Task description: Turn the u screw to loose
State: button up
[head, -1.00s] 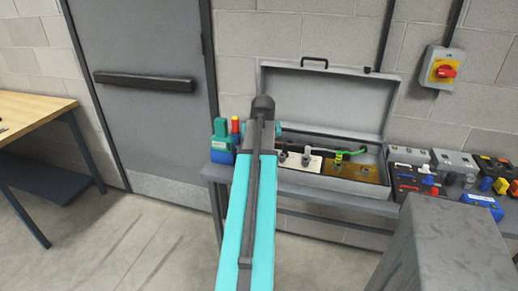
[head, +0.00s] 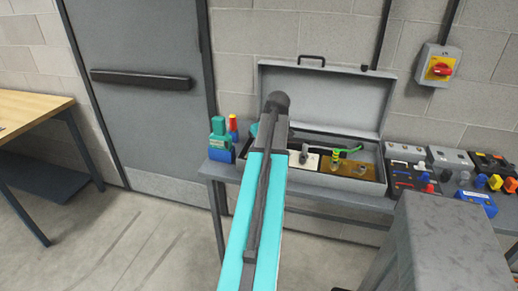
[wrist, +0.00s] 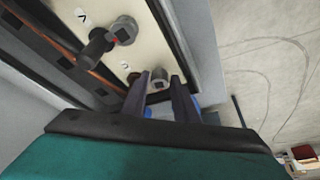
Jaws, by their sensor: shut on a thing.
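The open grey box (head: 328,98) stands on the bench. In the wrist view its cream plate (wrist: 100,60) carries two round metal screws. The upper screw (wrist: 122,30) has a dark stub and a sideways V mark. The lower screw (wrist: 158,81) sits beside a small mark that looks like a sideways U. My gripper (wrist: 161,84) has its two dark fingers on either side of this lower screw, shut on it. The fingers partly hide it. In the head view my arm covers the gripper and the box's left part.
Several meters and tools, one a blue device (head: 478,203), stand on the bench right of the box. Green and blue bottles (head: 220,140) stand left of it. A grey block (head: 450,240) is at front right. A red-yellow switch (head: 440,68) is on the wall. The floor at left is clear.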

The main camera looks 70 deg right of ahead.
dwell(0.3)
jog(key=o, duration=1)
jog(key=shift+r, duration=0.15)
jog(key=shift+b+v, duration=0.95)
jog(key=shift+v, duration=5.85)
